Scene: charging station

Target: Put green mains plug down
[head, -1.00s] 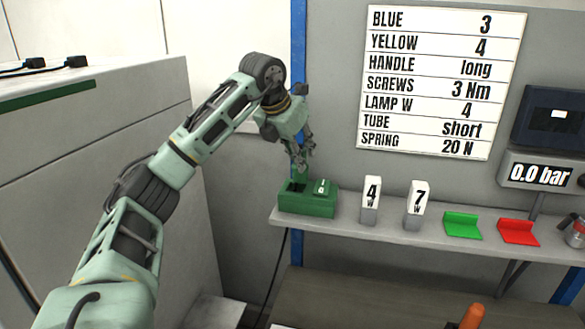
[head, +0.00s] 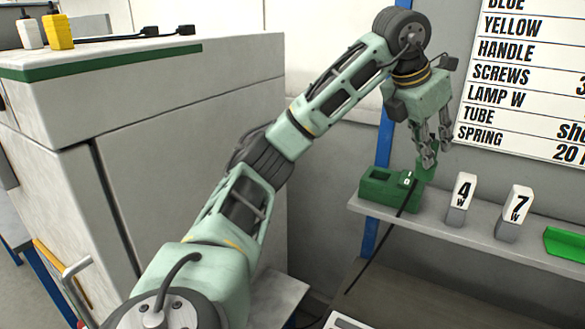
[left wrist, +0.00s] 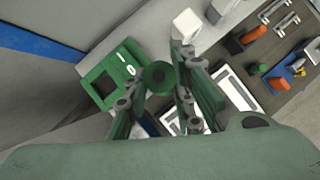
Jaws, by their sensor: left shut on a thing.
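My left gripper (head: 433,152) points down above the shelf, beside the right end of the green socket box. It is shut on the green mains plug (head: 427,169), which shows only partly below the fingers. In the left wrist view the plug (left wrist: 159,77) is a round green end between the fingers (left wrist: 160,88). The green socket box (head: 376,190) stands on the left end of the shelf; it also shows in the left wrist view (left wrist: 113,78), with a dark square opening. A black cable (head: 394,222) runs down across the box's front. The right gripper is out of view.
Two white lamp blocks, 4 W (head: 461,196) and 7 W (head: 514,210), stand on the shelf (head: 440,224) right of the box. A green holder (head: 565,244) lies farther right. A cabinet (head: 185,140) at left has a flat top bearing white and yellow plugs (head: 58,30).

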